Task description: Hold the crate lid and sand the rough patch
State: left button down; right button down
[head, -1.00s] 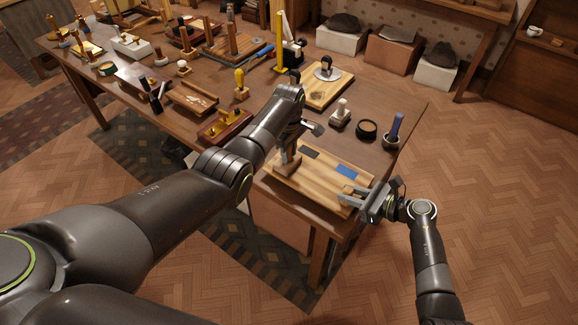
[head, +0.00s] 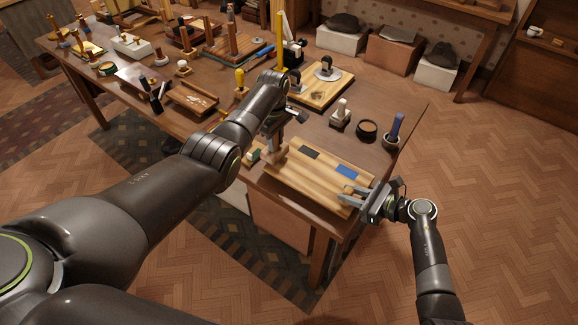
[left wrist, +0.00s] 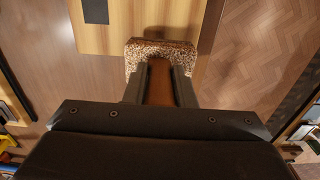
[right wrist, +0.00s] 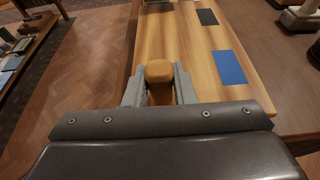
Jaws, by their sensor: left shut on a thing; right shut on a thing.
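The crate lid (head: 318,176) is a pale wooden board lying on the near end of the workbench. It bears a dark grey patch (head: 309,153) and a blue patch (head: 347,172); I cannot tell which is rough. My left gripper (left wrist: 160,78) is shut on the brown grip of a sanding block (left wrist: 160,46) with a speckled edge. The block is at the lid's left end, overlapping its edge in the left wrist view; contact is unclear. My right gripper (head: 351,196) is shut on a wooden knob (right wrist: 159,71) at the lid's near right edge.
Behind the lid stand a pale-handled block (head: 341,115), a dark round tin (head: 367,130) and a cup with a blue-handled tool (head: 394,130). A board with a round metal tool (head: 326,72) lies beyond. Several tools crowd the bench's far left.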

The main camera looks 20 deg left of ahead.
dwell(0.3)
pick_arm(q)
jog(key=shift+r, duration=2.55)
pick_arm(e)
grip_release()
